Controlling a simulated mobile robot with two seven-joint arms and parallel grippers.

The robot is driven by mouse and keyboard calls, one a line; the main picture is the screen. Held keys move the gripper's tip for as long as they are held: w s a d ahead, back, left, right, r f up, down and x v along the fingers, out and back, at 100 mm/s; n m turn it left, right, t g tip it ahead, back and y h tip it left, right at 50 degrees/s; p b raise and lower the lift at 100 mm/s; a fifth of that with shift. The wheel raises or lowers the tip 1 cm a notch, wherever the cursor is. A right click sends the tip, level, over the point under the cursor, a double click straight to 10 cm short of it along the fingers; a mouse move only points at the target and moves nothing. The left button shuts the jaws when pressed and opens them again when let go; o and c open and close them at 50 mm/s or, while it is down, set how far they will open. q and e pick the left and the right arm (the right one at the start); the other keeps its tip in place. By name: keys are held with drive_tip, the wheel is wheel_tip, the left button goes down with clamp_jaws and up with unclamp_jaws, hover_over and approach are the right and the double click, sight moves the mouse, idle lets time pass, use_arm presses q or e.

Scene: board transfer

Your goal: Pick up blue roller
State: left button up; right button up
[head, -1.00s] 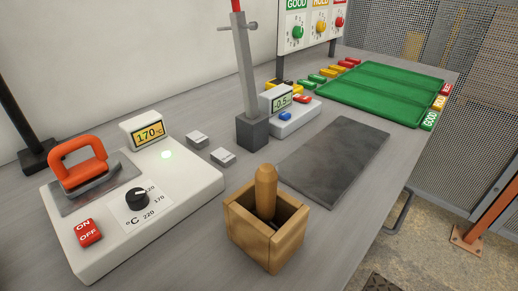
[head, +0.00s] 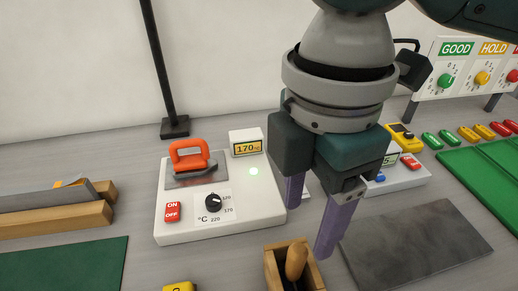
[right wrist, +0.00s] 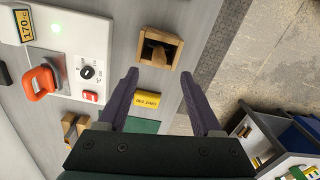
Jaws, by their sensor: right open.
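I cannot make out a blue roller in either view. My right gripper (head: 312,224) hangs over the bench between the white hot-plate unit and the dark grey mat, its purple fingers apart and empty. It also shows in the right wrist view (right wrist: 160,75), open over the bench. A wooden box (head: 280,270) with a rounded wooden handle (head: 296,260) upright in it stands just below the fingers; the handle's lower end is hidden. The box also shows in the wrist view (right wrist: 176,42), beyond the fingertips. My left gripper is not in view.
The white unit (head: 240,222) carries an orange-handled iron (head: 190,150). A yellow block (right wrist: 147,99) lies near the bench edge. A shelf unit with blue contents (right wrist: 296,142) stands off the bench. A grey mat (head: 420,245) and green tray (head: 480,180) lie right.

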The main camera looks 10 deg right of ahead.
sight(298, 248)
wheel_tip(298, 248, down, 9)
drive_tip(key=shift+a+f, duration=0.1)
drive_tip(key=shift+a, duration=0.05)
clamp_jaws()
idle(0.7)
